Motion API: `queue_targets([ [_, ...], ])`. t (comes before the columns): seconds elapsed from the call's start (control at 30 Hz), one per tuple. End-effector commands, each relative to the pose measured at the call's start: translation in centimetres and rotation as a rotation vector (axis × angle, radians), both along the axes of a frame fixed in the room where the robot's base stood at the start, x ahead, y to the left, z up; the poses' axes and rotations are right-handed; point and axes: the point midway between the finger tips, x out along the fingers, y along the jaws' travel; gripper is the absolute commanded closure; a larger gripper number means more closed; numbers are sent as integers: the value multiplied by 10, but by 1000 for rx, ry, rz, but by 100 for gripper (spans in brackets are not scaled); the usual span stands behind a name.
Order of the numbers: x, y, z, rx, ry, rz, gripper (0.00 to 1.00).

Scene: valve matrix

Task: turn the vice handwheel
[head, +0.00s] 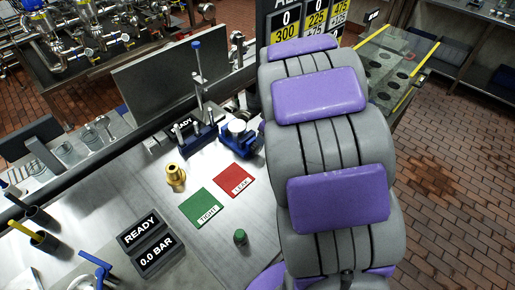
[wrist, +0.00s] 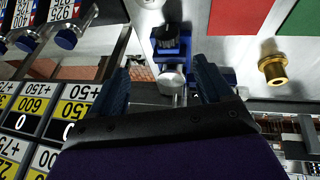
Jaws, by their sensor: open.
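The blue vice (head: 240,143) is on the metal bench just left of my arm in the head view, with a pale round part on top. In the wrist view the vice (wrist: 172,78) shows upside down, beyond and between my fingers. A dark ribbed knob-like part (wrist: 169,42) is at its upper end; I cannot tell if this is the handwheel. My gripper (wrist: 163,68) is open, with one dark blue finger on each side of the vice in the picture. I see no clear contact. My arm hides the gripper in the head view.
A brass fitting (head: 175,176), a green card (head: 206,207), a red card (head: 234,181) and a small green cylinder (head: 240,238) are on the bench. A blue-based stand with a tall post (head: 198,95) is close left of the vice. Number boards (head: 308,22) are behind my arm.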

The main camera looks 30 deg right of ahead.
Motion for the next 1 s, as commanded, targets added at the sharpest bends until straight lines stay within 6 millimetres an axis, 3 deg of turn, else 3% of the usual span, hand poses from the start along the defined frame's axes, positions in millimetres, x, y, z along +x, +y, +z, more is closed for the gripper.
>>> queue_targets([
  [0.3,23,18,-50,-15,4,5,20],
  [0.7,53,-1,-113,-2,2,4,20],
  [1.0,66,7,-138,-15,1,4,20],
])
